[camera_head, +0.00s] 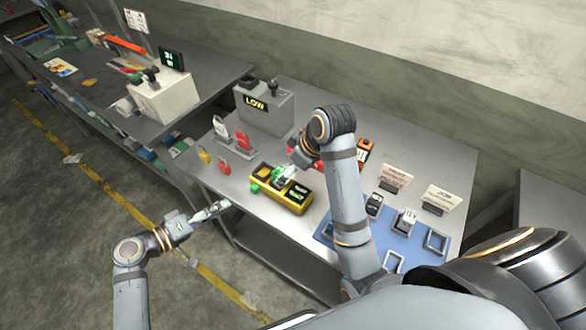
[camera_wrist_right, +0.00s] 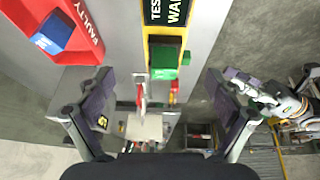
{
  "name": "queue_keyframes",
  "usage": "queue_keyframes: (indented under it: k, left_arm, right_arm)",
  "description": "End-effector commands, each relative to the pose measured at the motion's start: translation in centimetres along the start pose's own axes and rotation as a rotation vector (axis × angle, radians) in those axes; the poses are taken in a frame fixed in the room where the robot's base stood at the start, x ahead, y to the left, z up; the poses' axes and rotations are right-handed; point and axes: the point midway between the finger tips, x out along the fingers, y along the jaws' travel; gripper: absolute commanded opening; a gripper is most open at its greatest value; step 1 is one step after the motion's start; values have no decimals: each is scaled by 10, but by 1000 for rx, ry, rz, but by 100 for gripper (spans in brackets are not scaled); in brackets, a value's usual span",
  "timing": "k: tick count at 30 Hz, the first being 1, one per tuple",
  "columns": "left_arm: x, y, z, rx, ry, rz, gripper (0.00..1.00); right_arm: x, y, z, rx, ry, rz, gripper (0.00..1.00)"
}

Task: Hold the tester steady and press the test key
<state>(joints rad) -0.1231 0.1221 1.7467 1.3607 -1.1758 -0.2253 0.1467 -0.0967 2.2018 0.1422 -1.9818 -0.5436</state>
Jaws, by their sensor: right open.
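A grey box marked "LOW" (camera_head: 264,106) stands behind the tester. Red and yellow padlocks (camera_head: 224,166) lie to its left. A red tray marked "FAULTY" (camera_wrist_right: 78,22) shows in the wrist view. A blue mat (camera_head: 418,252) with small parts and two sign cards (camera_head: 443,197) lie to the right.

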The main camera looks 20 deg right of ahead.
Motion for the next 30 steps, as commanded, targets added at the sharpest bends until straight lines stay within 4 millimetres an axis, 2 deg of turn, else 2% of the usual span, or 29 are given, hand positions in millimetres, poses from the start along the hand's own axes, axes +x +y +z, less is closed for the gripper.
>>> queue_keyframes:
  k: [3, 8, 11, 21, 25, 30]
  left_arm:
    - [0, 0, 0, 0, 0, 0, 38]
    - [0, 0, 0, 0, 0, 0, 38]
    - [0, 0, 0, 0, 0, 0, 38]
    - [0, 0, 0, 0, 0, 0, 38]
    - [0, 0, 0, 0, 0, 0, 38]
    - [0, 0, 0, 0, 0, 0, 38]
  right_arm:
    - [3, -7, 9, 10, -32, -20, 92]
    - [6, -8, 10, 11, -35, -22, 92]
    - [19, -8, 10, 12, -37, -24, 92]
    - [85, -10, 12, 10, -37, -24, 92]
    - [100, -9, 12, 10, -35, -22, 92]
    - [107, -9, 12, 10, -34, -20, 92]
